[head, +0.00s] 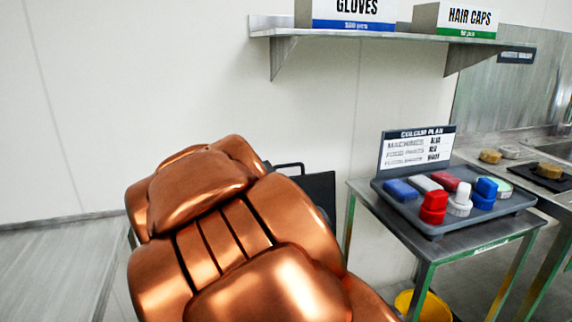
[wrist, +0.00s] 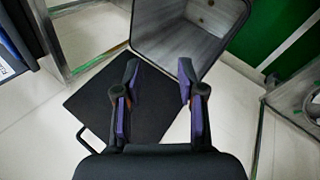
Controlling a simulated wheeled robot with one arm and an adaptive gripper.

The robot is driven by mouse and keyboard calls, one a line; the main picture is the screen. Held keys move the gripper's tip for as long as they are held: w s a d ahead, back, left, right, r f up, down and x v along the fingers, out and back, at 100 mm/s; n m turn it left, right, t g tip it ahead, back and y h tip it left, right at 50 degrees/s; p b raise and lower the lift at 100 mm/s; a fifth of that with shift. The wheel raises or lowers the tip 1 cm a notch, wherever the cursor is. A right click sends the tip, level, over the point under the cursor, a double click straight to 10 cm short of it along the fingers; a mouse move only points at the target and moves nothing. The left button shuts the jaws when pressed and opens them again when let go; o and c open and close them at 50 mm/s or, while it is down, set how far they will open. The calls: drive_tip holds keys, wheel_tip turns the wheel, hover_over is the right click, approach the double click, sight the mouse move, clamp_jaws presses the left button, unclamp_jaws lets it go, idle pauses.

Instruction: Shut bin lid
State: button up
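The bin (wrist: 212,70) stands at the top of the wrist view, with its mouth open and its pale grey inside showing. Its black lid (wrist: 90,98) is swung open off the bin's edge, with a bar handle (wrist: 88,140) at its far end. In the head view, a dark panel that looks like the lid (head: 319,190) shows behind my copper arm, with a handle (head: 288,167) at its top. My gripper (wrist: 158,84) is open and empty in the wrist view, its purple-padded fingers apart over the lid. The head view hides the gripper and the bin.
A metal table (head: 470,246) at the right holds a grey tray (head: 436,226) with several coloured brushes and a sign. A yellow bucket (head: 428,306) is beneath it. A wall shelf (head: 390,36) carries boxes. Steel frame legs (wrist: 50,48) border the floor in the wrist view.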

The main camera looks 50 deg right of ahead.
drive_tip(key=w+d+r+n+t+h+p, duration=0.1)
drive_tip(key=w+d+r+h, duration=0.25)
drive_tip(key=w+d, duration=0.35)
drive_tip(key=w+d+r+n+h, duration=0.1)
drive_tip(key=w+d+r+h, duration=0.1)
drive_tip(key=w+d+r, duration=0.45)
drive_tip(key=n+t+h, duration=0.3)
drive_tip(key=n, duration=0.3)
approach(288, 166)
drive_tip(key=d, duration=0.3)
drive_tip(key=shift+y, duration=0.25)
drive_tip(key=shift+w+p+x, duration=0.2)
drive_tip(key=shift+p+x, duration=0.05)
drive_tip(key=shift+x, duration=1.75)
drive_tip(key=shift+w+p+x, duration=0.2)
drive_tip(key=shift+p+x, duration=0.05)
drive_tip(key=shift+x, duration=1.7)
drive_tip(key=shift+a+f, duration=0.1)
clamp_jaws()
